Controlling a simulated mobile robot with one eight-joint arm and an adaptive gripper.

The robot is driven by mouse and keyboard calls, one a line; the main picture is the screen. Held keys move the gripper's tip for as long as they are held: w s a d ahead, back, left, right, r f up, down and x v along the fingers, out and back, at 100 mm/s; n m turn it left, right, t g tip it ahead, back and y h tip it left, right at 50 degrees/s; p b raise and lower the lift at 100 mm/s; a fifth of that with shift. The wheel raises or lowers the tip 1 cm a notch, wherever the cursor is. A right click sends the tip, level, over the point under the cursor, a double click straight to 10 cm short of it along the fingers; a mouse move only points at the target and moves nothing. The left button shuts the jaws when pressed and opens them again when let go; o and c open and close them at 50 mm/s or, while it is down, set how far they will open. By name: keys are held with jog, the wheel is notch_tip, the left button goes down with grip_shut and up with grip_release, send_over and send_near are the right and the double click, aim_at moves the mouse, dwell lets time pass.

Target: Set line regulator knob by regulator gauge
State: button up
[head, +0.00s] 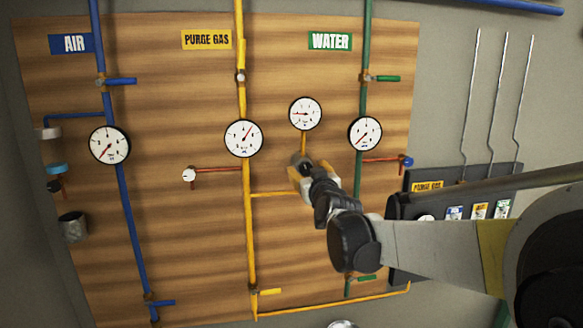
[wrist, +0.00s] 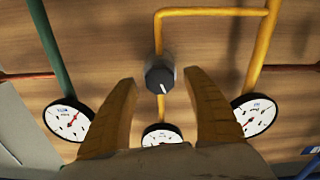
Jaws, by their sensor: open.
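The regulator knob (wrist: 160,75) is dark and round with a white mark. In the wrist view it lies between the two yellow fingertips of my gripper (wrist: 160,80), with a visible gap on each side. The gripper is open. In the head view my gripper (head: 301,170) reaches the board just below the small regulator gauge (head: 305,113) and hides the knob. The gauge's red needle points left. Its face also shows partly in the wrist view (wrist: 161,132), low between the fingers, cut off by the gripper body.
The purge gas line gauge (head: 244,138) is left of my gripper and the water gauge (head: 365,133) right. A dark rack (head: 478,178) with rods and tags stands beside my arm.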

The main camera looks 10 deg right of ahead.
jog(key=shift+w, duration=0.65)
jog(key=shift+s, duration=0.1)
jog(key=c, duration=1.2)
jog(key=shift+o, duration=0.2)
jog(key=shift+m, duration=0.3)
jog(key=m+b, duration=0.1)
jog(key=m, duration=0.5)
jog(key=shift+d+b, duration=0.1)
jog(key=shift+b, duration=0.3)
jog(key=m+b, duration=0.1)
jog(key=m, duration=0.5)
jog(key=shift+d, duration=0.1)
jog(key=shift+m, duration=0.3)
